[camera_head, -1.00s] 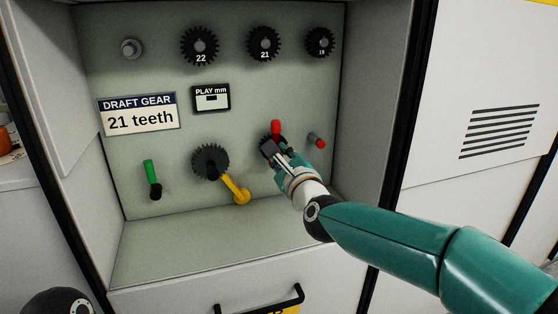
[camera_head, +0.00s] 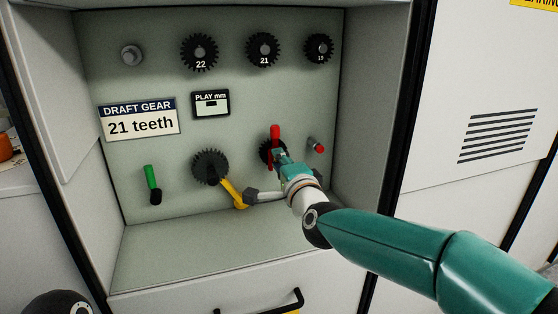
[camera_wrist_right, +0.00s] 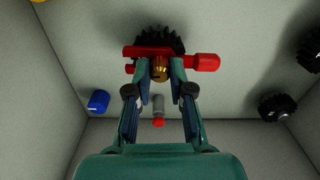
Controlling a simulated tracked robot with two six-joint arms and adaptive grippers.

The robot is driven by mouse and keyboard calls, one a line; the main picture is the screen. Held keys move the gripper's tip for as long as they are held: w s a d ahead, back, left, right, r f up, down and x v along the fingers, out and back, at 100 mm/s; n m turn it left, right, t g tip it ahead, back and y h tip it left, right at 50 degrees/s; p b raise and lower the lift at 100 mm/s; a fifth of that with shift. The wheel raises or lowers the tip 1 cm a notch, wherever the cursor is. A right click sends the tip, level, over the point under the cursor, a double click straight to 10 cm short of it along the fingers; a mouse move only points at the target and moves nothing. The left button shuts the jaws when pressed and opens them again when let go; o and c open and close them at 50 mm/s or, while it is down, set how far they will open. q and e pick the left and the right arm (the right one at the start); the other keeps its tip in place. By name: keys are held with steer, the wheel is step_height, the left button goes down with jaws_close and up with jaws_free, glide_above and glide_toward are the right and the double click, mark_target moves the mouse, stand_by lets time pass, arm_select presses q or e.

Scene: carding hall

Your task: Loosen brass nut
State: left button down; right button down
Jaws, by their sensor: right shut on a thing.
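In the head view my right gripper (camera_head: 278,155) reaches a dark toothed gear (camera_head: 264,152) at the panel's lower right. A red-handled bar (camera_head: 275,133) stands upright across this gear. In the right wrist view the brass nut (camera_wrist_right: 160,68) sits in front of the red bar (camera_wrist_right: 203,62) and black gear (camera_wrist_right: 158,40). My right gripper's two fingertips (camera_wrist_right: 160,76) are closed on opposite sides of the nut. The nut is hidden in the head view. My left gripper is not in view.
A yellow crank (camera_head: 235,192) with its gear (camera_head: 209,165) and a green lever (camera_head: 151,178) are left of my gripper. A red-tipped peg (camera_head: 316,146) is close on its right. A blue knob (camera_wrist_right: 98,101) shows in the wrist view. The recess floor (camera_head: 180,250) is clear.

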steer(key=shift+d+f+n+p, duration=0.15)
steer(key=shift+n+p, duration=1.45)
steer(key=shift+n, duration=3.55)
steer(key=shift+a+f+n+p, duration=0.15)
steer(key=shift+n+p, duration=1.4)
steer(key=shift+n, duration=3.65)
steer(key=shift+d+f+n+p, duration=0.15)
steer(key=shift+n+p, duration=1.45)
steer(key=shift+n, duration=3.55)
steer(key=c, duration=1)
jaws_free()
steer(key=shift+c, duration=0.2)
steer(key=shift+r, duration=0.15)
